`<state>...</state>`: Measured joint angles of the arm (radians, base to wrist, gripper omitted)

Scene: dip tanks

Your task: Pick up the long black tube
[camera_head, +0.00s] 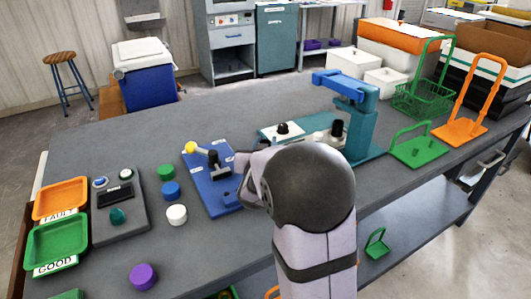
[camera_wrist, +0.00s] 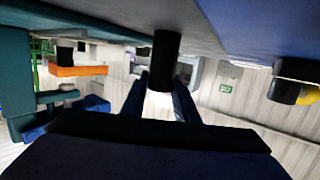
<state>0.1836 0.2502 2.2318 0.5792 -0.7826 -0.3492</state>
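A black tube (camera_wrist: 166,55) stands ahead of my gripper in the wrist view, where the scene looks upside down and the tube hangs from the tabletop at the upper edge. My gripper (camera_wrist: 161,82) has its two dark fingers apart, one on each side of the tube's free end in the picture. I cannot tell whether the tube is between the fingers or just beyond them. No contact is clear. In the head view my arm hides the gripper's fingertips and most of the spot around the tube.
A blue board (camera_head: 205,187) with a yellow-tipped part is left of my arm. A teal press (camera_head: 357,125) stands to the right. Colored caps, a grey control box (camera_head: 120,220), an orange tray (camera_head: 60,199) and a green tray (camera_head: 57,243) are farther left.

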